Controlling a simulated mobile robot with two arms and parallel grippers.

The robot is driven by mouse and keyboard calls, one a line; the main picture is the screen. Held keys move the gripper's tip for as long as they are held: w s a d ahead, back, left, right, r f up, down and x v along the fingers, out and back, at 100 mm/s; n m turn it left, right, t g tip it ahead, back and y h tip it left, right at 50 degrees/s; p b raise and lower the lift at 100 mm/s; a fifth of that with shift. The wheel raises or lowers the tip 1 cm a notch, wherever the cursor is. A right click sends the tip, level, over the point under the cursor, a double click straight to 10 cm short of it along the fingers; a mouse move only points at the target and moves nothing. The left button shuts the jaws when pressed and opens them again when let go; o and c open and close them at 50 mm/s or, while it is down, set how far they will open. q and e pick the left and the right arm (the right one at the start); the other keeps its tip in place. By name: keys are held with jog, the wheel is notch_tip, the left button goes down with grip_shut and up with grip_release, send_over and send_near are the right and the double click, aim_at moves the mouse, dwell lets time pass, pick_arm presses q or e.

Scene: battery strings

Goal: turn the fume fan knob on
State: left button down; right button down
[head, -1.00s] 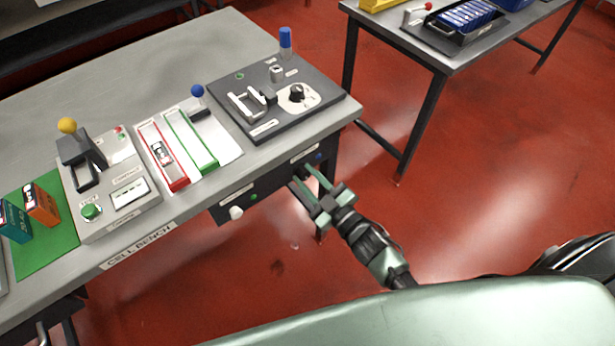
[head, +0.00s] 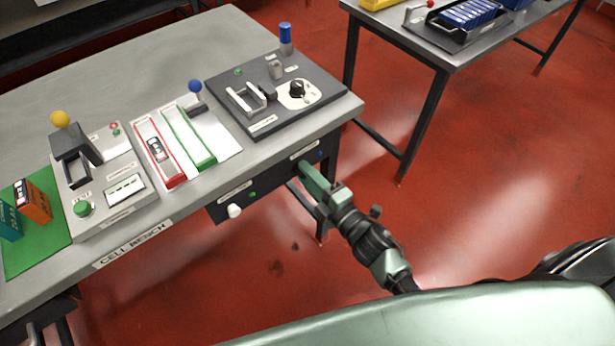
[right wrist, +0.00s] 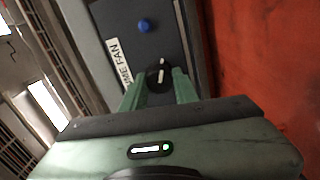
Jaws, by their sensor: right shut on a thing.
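A blue lamp or button (right wrist: 145,25) sits on the same panel. My left gripper is not in view.
The cell bench (head: 140,245) carries a grey press station (head: 115,190), red and green trays, and a dark plate with a dial (head: 297,90). A white knob (head: 234,210) sticks out of the panel to the left. Red floor is open at right.

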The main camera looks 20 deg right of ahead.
jog(key=n+b, duration=0.1)
jog(key=n, duration=0.3)
jog(key=shift+f+n+b, duration=0.1)
jog(key=shift+n+b, duration=0.2)
jog(key=shift+b, duration=0.05)
dwell(0.4)
jog(key=c, duration=1.1)
grip_release()
jog(key=shift+s, duration=0.1)
jog(key=b+v, duration=0.1)
jog(key=v, duration=0.6)
jog(key=shift+s+d, duration=0.15)
jog(key=shift+s, duration=0.15)
